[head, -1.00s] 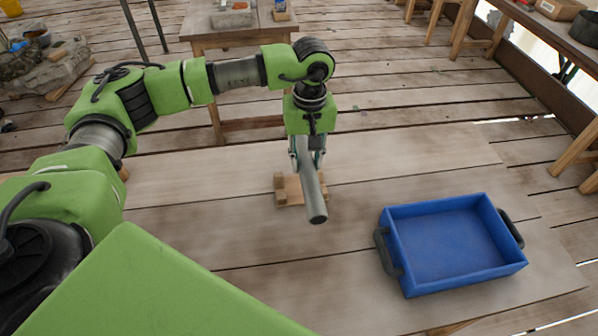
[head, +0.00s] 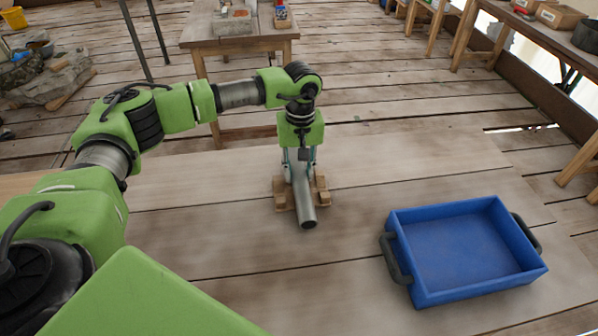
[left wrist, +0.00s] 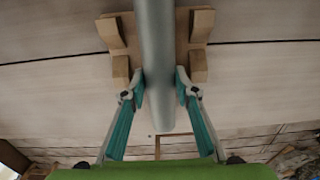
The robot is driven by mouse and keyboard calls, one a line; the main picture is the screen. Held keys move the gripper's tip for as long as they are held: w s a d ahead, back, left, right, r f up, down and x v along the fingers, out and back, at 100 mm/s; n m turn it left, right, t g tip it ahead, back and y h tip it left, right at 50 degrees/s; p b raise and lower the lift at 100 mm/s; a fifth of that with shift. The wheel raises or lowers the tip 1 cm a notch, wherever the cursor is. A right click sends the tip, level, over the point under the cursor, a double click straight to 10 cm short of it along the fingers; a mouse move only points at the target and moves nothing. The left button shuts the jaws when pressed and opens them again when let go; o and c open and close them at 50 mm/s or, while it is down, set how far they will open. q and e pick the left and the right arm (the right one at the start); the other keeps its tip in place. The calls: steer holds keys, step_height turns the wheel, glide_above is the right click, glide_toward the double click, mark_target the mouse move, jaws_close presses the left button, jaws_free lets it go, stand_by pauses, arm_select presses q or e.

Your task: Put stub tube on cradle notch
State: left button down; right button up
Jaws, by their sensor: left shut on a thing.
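The stub tube (head: 304,198) is a grey metal pipe, held by my left gripper (head: 301,168) and pointing toward the near side of the table. In the left wrist view the gripper (left wrist: 160,88) has its two teal fingers closed on the sides of the tube (left wrist: 157,45). The wooden cradle (head: 281,199) lies on the table directly beneath the tube, with its notched blocks showing on both sides; these also show in the left wrist view (left wrist: 200,25). I cannot tell whether the tube touches the notches. My right gripper is not in view.
A blue tray (head: 455,292) with dark handles stands to the right on the plank table (head: 220,240). A smaller wooden table (head: 240,35) with items is behind. The table between cradle and tray is clear.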

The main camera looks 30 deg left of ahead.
mark_target(300, 170)
arm_select(q)
steer(key=shift+f+b, duration=0.35)
steer(key=c, duration=1.9)
jaws_free()
steer(key=shift+r, duration=0.2)
steer(key=shift+r+p, duration=0.35)
steer(key=shift+p, duration=0.15)
steer(key=shift+r+b, duration=0.3)
steer(key=shift+r, duration=0.05)
step_height(300, 170, up, 11)
steer(key=shift+d+r+b, duration=0.1)
steer(key=shift+b, duration=0.7)
